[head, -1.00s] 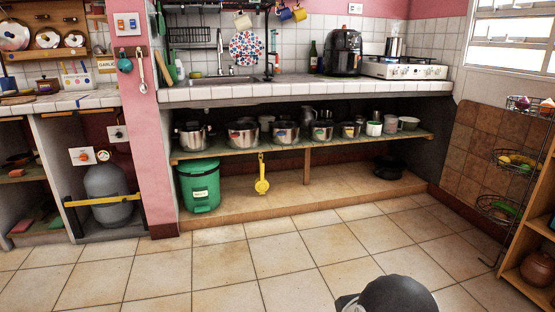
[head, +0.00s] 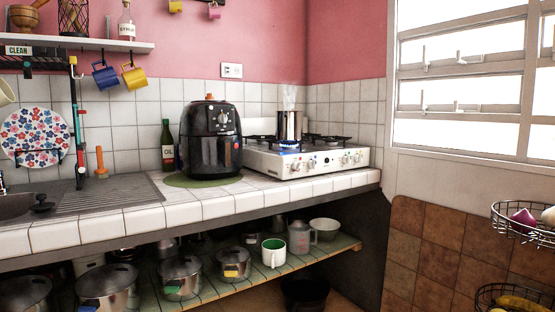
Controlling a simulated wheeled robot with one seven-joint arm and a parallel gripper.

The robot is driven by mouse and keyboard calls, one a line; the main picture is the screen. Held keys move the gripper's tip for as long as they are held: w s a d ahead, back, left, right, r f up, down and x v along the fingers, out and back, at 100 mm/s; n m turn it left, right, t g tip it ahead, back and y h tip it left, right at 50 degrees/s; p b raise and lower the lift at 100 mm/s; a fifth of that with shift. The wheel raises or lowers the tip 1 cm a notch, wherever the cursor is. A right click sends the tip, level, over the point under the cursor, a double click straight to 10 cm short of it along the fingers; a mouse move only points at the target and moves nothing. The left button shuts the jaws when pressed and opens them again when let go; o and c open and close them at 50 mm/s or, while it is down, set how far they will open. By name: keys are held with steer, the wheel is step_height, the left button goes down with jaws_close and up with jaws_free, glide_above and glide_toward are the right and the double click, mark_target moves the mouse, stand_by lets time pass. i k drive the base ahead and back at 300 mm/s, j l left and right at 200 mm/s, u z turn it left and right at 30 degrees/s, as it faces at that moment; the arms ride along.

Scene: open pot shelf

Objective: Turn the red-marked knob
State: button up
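A white gas stove (head: 265,160) stands on the tiled counter right of the middle. A row of small knobs (head: 327,162) runs along its front panel. Small coloured marks show by the knobs, but they are too small to tell surely which knob is marked red. A blue flame (head: 289,145) burns under a steaming metal pot (head: 290,124) on the stove. My gripper is not in view.
A black air fryer (head: 212,140) on a green mat and a dark bottle (head: 167,147) stand left of the stove. Pots (head: 181,277) and a green-lined mug (head: 273,253) fill the shelf below. Wire baskets (head: 525,222) hang at right, near the window.

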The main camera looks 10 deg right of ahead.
mark_target(296, 166)
steer(key=i+j+z, duration=0.15)
steer(key=j, duration=0.25)
steer(key=i+j+z, duration=0.15)
steer(key=j, duration=0.25)
steer(key=j+z, duration=0.15)
steer(key=j, duration=0.25)
steer(key=i+j+z, duration=0.15)
steer(key=j, duration=0.3)
